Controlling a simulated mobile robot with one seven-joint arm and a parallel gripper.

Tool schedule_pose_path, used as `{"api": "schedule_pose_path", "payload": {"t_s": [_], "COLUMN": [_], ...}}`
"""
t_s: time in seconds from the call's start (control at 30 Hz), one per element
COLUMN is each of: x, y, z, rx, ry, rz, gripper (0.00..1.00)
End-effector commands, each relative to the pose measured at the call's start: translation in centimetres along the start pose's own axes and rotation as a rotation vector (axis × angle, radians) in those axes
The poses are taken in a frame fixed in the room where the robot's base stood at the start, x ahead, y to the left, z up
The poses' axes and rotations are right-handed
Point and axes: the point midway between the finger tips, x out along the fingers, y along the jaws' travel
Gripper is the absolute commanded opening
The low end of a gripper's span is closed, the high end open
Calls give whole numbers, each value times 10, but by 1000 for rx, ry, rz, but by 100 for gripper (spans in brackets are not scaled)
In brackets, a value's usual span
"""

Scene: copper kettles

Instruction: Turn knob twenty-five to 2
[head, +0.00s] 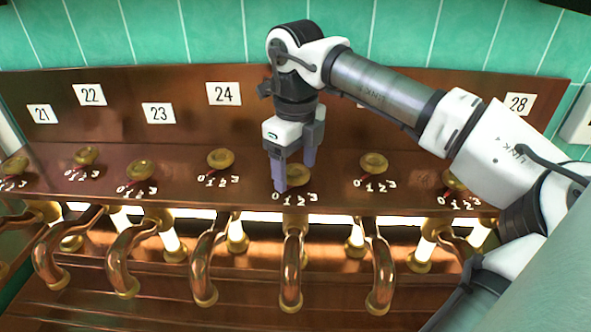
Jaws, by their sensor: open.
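The brass knob (298,174) below my gripper is in the row just right of the knob under label 24, so by the order of the row it is knob twenty-five. Its own number label is hidden behind my arm. Its scale (300,197) with 0, 1, 2, 3 shows in front of it. My gripper (295,176) points down with its two fingers apart, one at the knob's left front and one toward its back right. I cannot tell whether they touch it. The knob's pointer is hidden, so its setting cannot be read.
Knob 24 (220,159) stands to the left and another knob (373,163) to the right, each with its own scale. A copper back panel (190,88) carries number labels. Curved copper pipes (291,262) hang below the shelf edge. My arm reaches in from the right.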

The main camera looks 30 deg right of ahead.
Motion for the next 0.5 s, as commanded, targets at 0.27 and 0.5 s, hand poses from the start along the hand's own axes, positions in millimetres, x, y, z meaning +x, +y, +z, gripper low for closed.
{"api": "schedule_pose_path", "payload": {"t_s": [0.27, 0.5], "x": [-1, -1], "y": [0, 0], "z": [0, 0], "rx": [0, 0], "ry": [0, 0], "rz": [0, 0], "gripper": [58, 27]}}
